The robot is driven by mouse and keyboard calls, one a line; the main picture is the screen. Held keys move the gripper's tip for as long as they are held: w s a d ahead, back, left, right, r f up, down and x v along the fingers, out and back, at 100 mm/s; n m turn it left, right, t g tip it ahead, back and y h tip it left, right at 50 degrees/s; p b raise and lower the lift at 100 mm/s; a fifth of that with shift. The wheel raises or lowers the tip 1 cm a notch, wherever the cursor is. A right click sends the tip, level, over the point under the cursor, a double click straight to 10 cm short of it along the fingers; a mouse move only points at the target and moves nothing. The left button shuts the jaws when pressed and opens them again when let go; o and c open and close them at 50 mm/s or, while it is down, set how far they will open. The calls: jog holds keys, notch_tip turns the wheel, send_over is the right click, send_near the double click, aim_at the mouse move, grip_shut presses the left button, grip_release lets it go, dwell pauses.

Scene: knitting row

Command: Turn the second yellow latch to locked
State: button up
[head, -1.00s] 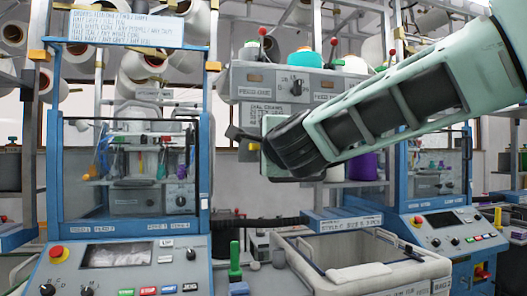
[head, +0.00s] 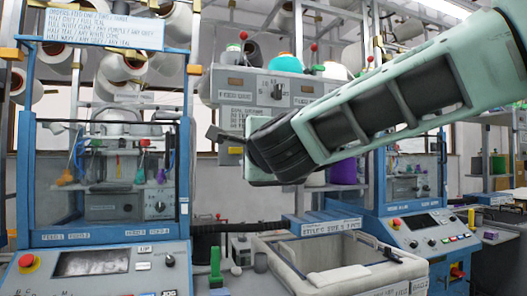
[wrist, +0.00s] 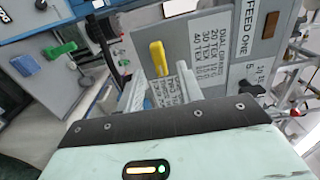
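A yellow latch (wrist: 158,58) shows in the wrist view on the grey panel beside a printed label, its long handle pointing toward my gripper. My gripper (wrist: 161,72) is open, with its two pale fingers apart on either side of the lower end of the latch in the picture. I cannot tell whether they touch it. In the head view my gripper (head: 214,135) is in front of the grey feed unit (head: 262,90). A small yellow part (head: 235,150) shows just below the fingers there, partly hidden by the gripper.
A blue-framed machine (head: 110,240) with a screen and buttons stands at the left. A second blue machine (head: 430,235) stands at the right.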

jog(key=b+v, duration=0.1)
jog(key=v, duration=1.3)
jog(key=shift+s, duration=0.35)
jog(key=s+a+f+n+g+y+p, duration=0.1)
jog(key=s+a+f+n+g, duration=0.1)
jog(key=s+f+n+g, duration=0.45)
jog(key=s+a+f+n+g+y+p, duration=0.1)
jog(key=a+f+n+g+y, duration=0.15)
jog(key=f+n, duration=0.8)
jog(key=s+d+f+n+g+h+p, duration=0.2)
jog(key=s+d+f+n+g+h, duration=0.3)
jog(key=s+d+f, duration=0.8)
notch_tip(320, 180, down, 4)
jog(key=d+g+h, duration=0.2)
jog(key=g+h, duration=0.1)
jog(key=shift+s+f+n, duration=0.15)
jog(key=shift+f+n, duration=0.1)
jog(key=shift+n, duration=0.05)
